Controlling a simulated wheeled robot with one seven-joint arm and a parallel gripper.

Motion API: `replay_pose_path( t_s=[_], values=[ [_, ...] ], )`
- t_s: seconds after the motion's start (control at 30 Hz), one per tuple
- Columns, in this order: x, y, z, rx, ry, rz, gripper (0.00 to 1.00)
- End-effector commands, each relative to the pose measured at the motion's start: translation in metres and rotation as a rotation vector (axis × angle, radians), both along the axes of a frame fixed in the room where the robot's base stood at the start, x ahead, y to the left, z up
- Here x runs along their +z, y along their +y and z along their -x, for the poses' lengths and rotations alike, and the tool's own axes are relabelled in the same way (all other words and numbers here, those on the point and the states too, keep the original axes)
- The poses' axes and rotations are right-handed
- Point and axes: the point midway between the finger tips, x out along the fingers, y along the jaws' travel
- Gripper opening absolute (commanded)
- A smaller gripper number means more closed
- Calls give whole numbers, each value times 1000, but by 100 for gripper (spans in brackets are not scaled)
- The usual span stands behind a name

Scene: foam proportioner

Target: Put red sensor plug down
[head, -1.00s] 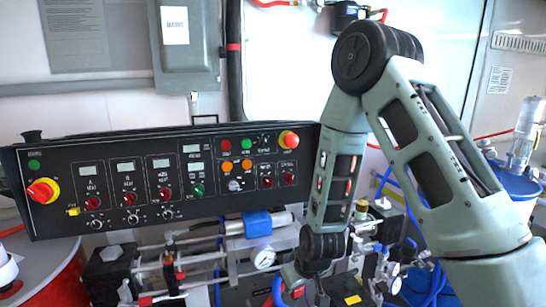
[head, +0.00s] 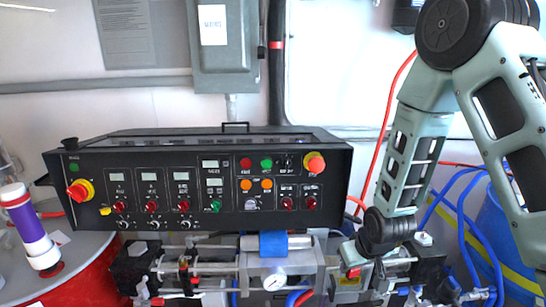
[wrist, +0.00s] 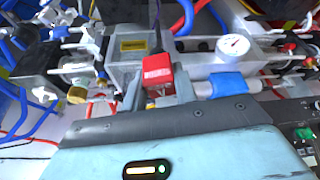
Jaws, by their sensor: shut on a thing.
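The red sensor plug (wrist: 157,70) is a small red block in the middle of the wrist view. My gripper (wrist: 157,92) is shut on it, with a finger on each side of its lower part. In the head view, a red piece (head: 353,272) that looks like the plug shows at the end of my arm, low and right of the control panel. My gripper (head: 362,276) is small there and partly hidden by the wrist. The plug is close to the metal block and rods of the proportioner; I cannot tell whether it touches them.
The black control panel (head: 130,215) stands above the pump rods. A pressure gauge (head: 274,283) and a blue cylinder (head: 273,244) are left of my gripper. Blue hoses (head: 465,225) hang at the right. A purple-and-white cylinder (head: 27,232) stands on a red drum (head: 90,280).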

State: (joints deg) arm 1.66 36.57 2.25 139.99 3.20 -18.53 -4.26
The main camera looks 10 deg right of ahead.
Motion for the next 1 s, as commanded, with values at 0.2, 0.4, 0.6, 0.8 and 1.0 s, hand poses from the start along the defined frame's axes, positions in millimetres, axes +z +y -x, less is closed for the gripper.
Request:
replay_pose_path(
  t_s=[0.2,0.4,0.6,0.8,1.0],
  values=[
    [64,19,-41,89,-22,-2,2],
    [141,43,-86,205,-26,-2,2],
    [237,75,-143,361,-22,-5,2],
    [299,96,-179,465,-14,-5,2],
    [330,106,-198,516,-11,-6,2]
  ],
)
